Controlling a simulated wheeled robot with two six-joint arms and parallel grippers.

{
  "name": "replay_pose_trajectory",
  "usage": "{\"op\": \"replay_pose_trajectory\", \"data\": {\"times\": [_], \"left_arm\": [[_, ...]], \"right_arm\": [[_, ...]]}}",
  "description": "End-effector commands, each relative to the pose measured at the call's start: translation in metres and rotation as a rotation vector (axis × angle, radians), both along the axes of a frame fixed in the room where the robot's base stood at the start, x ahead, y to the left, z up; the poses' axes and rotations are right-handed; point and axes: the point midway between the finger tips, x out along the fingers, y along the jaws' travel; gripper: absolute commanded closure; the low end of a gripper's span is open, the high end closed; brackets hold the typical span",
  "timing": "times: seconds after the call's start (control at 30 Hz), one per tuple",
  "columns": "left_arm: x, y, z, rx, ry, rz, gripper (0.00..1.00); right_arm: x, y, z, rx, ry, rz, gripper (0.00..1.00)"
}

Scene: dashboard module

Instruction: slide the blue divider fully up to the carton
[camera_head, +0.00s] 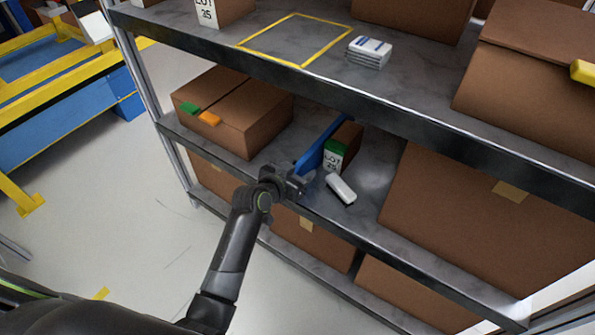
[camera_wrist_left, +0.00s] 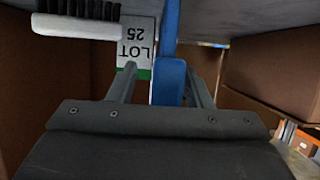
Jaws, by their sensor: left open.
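The blue divider (camera_head: 321,146) stands upright on the middle shelf, running from front to back. A small brown carton with a green band and a LOT 25 label (camera_head: 334,160) stands close on its right; I cannot tell whether they touch. A larger carton (camera_head: 233,112) stands to the left, with a clear gap. My left gripper (camera_head: 297,181) is at the divider's front end. In the left wrist view, which is upside down, the open fingers (camera_wrist_left: 163,82) are on either side of the divider (camera_wrist_left: 170,75), nearer the right finger. My right gripper is not in view.
A white brush (camera_head: 341,188) lies on the shelf just right of my left gripper. A big carton (camera_head: 480,205) fills the shelf's right. The upper shelf (camera_head: 400,90) overhangs, with a yellow outlined square (camera_head: 268,35) and a white stack (camera_head: 369,52) on it.

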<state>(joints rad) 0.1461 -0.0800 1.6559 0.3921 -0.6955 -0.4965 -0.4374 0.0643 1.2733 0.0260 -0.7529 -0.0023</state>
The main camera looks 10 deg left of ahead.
Motion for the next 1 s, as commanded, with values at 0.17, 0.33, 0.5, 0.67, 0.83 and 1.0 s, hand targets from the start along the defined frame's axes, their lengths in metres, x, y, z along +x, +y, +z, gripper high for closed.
{"op": "replay_pose_trajectory", "data": {"times": [0.17, 0.33, 0.5, 0.67, 0.83, 1.0], "left_arm": [[-0.007, 0.003, 0.004, 0.001, -0.002, 0.001, 0.55], [-0.03, 0.012, 0.015, 0.001, -0.002, 0.001, 0.55], [-0.06, 0.022, 0.027, 0.002, -0.001, 0.001, 0.55], [-0.089, 0.033, 0.04, 0.003, 0.001, 0.001, 0.55], [-0.119, 0.043, 0.053, 0.002, 0.002, 0.0, 0.55], [-0.14, 0.051, 0.062, 0.0, 0.001, -0.001, 0.55]], "right_arm": [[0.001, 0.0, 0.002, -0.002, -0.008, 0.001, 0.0], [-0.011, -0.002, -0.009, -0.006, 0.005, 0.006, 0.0], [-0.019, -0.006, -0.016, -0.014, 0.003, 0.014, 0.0], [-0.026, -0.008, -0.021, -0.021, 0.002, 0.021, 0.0], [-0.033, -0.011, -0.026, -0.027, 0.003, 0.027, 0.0], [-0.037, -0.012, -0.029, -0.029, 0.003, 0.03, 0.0]]}}
